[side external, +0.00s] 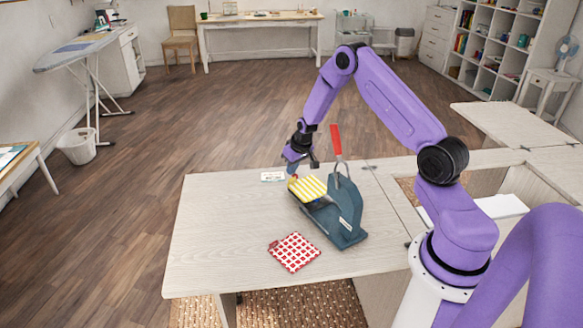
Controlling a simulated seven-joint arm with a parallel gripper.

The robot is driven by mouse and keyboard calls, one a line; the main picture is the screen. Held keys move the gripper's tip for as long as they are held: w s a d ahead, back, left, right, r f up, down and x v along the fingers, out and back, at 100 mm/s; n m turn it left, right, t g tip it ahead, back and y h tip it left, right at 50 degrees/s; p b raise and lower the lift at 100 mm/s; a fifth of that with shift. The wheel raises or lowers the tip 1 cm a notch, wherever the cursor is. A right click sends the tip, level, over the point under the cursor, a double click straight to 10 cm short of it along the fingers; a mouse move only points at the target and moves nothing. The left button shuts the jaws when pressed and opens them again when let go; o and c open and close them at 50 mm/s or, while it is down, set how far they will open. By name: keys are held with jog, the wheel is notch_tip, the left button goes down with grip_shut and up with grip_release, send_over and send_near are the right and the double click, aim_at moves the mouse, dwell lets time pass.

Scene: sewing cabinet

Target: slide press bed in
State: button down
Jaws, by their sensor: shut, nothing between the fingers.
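A dark blue-grey press (347,215) with a raised red handle (336,140) stands on the pale table. Its bed extends out to the left of the upright frame, and a yellow-and-white striped cloth (308,188) lies on it, hiding most of the bed. My gripper (292,173) is shut and empty, pointing down at the far outer end of the bed, just behind the striped cloth. I cannot tell whether the fingertips touch the bed.
A red-and-white checked square (294,252) lies in front of the press. A small white card (272,177) lies just left of my gripper. The left part of the pale table (215,230) is clear. A white sheet (500,206) lies at the right.

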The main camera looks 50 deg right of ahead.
aim_at(296, 186)
jog(key=shift+s+a, duration=0.25)
jog(key=shift+s, duration=0.45)
jog(key=shift+s+a, duration=0.3)
jog(key=shift+s, duration=0.4)
jog(key=shift+s+a, duration=0.25)
jog(key=shift+s, duration=0.45)
jog(key=shift+w, duration=0.1)
jog(key=shift+w+d+r, duration=0.15)
jog(key=shift+w, duration=0.7)
jog(key=shift+w+d+r, duration=0.25)
jog(key=shift+w+r, duration=0.5)
jog(key=shift+w, duration=0.15)
jog(key=d+v, duration=0.1)
jog(key=v, duration=0.8)
jog(key=w+a+f+m+g+y, duration=0.1)
jog(key=w+a+m+g+y, duration=0.1)
jog(key=w+g, duration=0.5)
jog(key=shift+g, duration=0.6)
jog(key=x, duration=1)
jog(key=shift+s, duration=0.3)
jog(key=shift+s+a, duration=0.2)
jog(key=shift+s, duration=0.4)
jog(key=shift+s+a, duration=0.2)
jog(key=shift+s, duration=0.45)
jog(key=shift+s+a, duration=0.25)
jog(key=shift+s, duration=0.35)
